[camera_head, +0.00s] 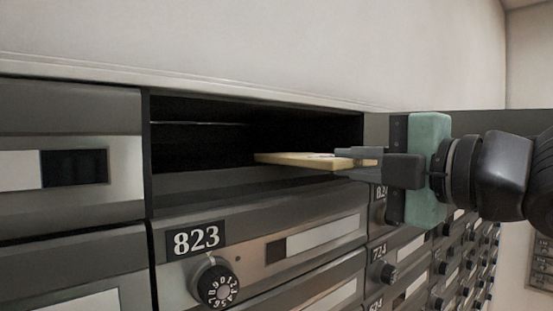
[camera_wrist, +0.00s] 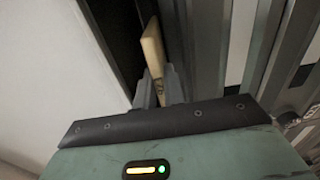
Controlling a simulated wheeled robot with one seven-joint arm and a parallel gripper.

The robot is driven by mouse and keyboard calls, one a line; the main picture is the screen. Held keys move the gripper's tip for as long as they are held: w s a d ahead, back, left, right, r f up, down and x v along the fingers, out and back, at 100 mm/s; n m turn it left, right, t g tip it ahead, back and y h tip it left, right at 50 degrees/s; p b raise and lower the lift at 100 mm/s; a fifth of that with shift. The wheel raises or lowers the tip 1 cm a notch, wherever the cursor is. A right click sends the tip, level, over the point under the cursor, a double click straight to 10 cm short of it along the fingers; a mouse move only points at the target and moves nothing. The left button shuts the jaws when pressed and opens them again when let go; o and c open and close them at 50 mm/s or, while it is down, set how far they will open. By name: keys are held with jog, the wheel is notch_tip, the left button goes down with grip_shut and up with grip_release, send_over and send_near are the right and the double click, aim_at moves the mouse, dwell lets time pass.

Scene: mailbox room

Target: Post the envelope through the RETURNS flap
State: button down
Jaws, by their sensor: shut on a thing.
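My gripper (camera_head: 366,162) comes in from the right in the head view, and its fingers are shut on the near end of a tan envelope (camera_head: 300,159). The envelope is level, and its far end reaches into the dark open slot (camera_head: 200,150) above box 823. In the wrist view the envelope (camera_wrist: 153,50) stands out between the fingertips (camera_wrist: 159,88), beside the dark opening (camera_wrist: 118,30). No flap panel and no RETURNS label can be read in either view.
Box 823 (camera_head: 270,250) with its dial (camera_head: 216,284) lies just below the slot. A closed compartment (camera_head: 70,160) is to the left. More numbered boxes (camera_head: 392,268) run off to the right. A pale wall (camera_head: 270,45) is above.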

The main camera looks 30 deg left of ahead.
jog(key=p+v, duration=0.1)
jog(key=v, duration=0.9)
jog(key=shift+s+d, duration=0.2)
jog(key=shift+d, duration=0.15)
